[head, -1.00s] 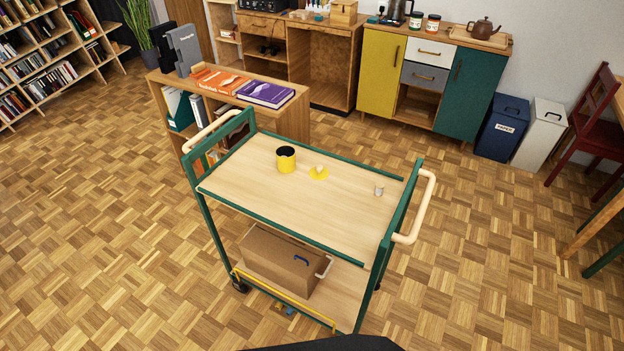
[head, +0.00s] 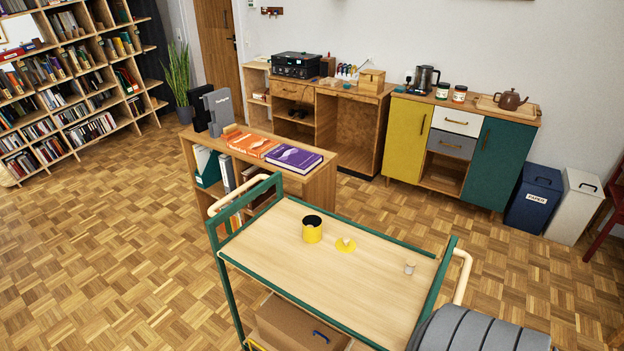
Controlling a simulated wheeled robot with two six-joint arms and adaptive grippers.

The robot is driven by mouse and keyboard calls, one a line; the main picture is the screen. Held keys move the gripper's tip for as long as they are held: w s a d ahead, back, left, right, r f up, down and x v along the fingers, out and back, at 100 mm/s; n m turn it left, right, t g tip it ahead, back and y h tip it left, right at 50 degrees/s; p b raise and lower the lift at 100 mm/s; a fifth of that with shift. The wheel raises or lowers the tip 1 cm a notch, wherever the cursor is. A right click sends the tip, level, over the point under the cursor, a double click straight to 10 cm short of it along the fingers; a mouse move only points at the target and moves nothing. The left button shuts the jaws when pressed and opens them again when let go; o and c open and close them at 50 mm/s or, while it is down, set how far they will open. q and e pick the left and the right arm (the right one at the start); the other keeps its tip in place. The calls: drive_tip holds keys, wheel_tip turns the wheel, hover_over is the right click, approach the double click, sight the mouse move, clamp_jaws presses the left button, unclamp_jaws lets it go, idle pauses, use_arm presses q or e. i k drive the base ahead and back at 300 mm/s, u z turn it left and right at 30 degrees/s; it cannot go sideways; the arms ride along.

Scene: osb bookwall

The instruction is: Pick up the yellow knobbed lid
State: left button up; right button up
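The yellow knobbed lid (head: 345,245) lies flat on the wooden top of the green-framed cart (head: 290,285), with its pale knob pointing up. Just left of it stands a yellow pot (head: 312,231) with a dark, open inside. The lid and the pot are apart. Neither gripper shows in the head view. A dark grey, ribbed part of my own body fills the bottom right corner.
A small grey cup-like object (head: 409,268) stands on the cart's right side. A brown box (head: 290,325) sits on the lower shelf. A low bookcase (head: 322,190) with books stands behind the cart. Open parquet floor lies left.

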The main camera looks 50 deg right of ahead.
sight(344, 244)
drive_tip(key=i, duration=0.95)
drive_tip(key=z, duration=1.75)
